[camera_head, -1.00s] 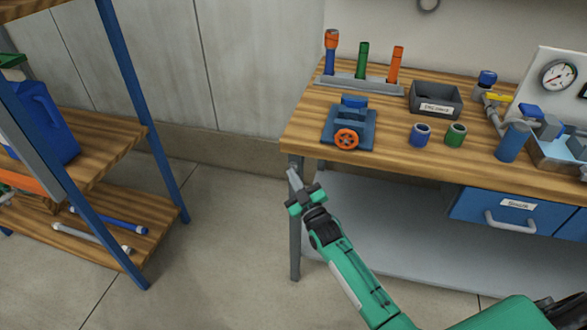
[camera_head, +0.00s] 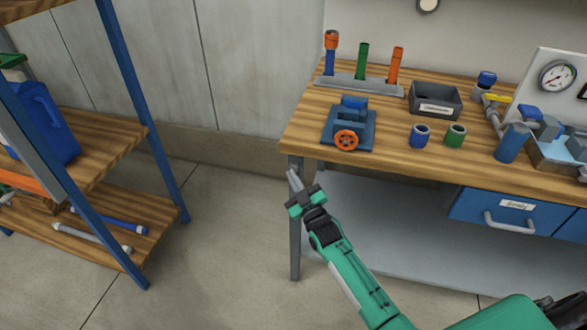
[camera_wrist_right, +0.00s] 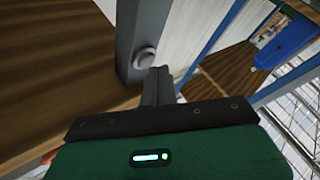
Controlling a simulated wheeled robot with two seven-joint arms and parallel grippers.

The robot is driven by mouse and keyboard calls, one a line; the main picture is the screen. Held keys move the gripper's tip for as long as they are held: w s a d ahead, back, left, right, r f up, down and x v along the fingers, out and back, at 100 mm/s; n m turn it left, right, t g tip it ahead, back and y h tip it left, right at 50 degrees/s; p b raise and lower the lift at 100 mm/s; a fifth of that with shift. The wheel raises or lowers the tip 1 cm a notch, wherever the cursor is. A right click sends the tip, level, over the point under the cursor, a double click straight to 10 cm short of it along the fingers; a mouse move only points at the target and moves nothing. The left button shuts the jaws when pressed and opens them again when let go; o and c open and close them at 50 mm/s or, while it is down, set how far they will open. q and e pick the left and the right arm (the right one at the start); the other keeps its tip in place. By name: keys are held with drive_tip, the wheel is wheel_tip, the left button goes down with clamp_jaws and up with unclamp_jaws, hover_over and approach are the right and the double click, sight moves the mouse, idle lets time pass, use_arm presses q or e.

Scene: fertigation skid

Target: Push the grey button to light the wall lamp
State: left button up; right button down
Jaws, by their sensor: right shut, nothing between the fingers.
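The grey button (camera_wrist_right: 145,58) is a round knob on a grey post in the right wrist view. In the head view I cannot make it out; my right gripper is at the bench's front left leg (camera_head: 295,235). My right gripper (camera_head: 292,174) is shut and empty. Its fingertips (camera_wrist_right: 160,74) appear right beside the button's lower edge; I cannot tell whether they touch it. The wall lamp (camera_head: 428,4), round with a dark rim, is cut by the top edge of the head view; its face is pale and bright. My left gripper is not in view.
The wooden bench (camera_head: 290,137) carries a vise-like blue device (camera_head: 348,125), a grey bin (camera_head: 435,99) and several cylinders. A blue drawer (camera_head: 515,212) hangs below. A blue-framed shelf (camera_head: 145,115) stands left, with clear floor between.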

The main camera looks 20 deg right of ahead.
drive_tip(key=shift+s+a, duration=0.1)
drive_tip(key=s+a+p, duration=0.2)
drive_tip(key=s, duration=0.1)
drive_tip(key=s+a, duration=0.1)
drive_tip(key=shift+s+a+p, duration=0.1)
drive_tip(key=shift+s+p, duration=0.3)
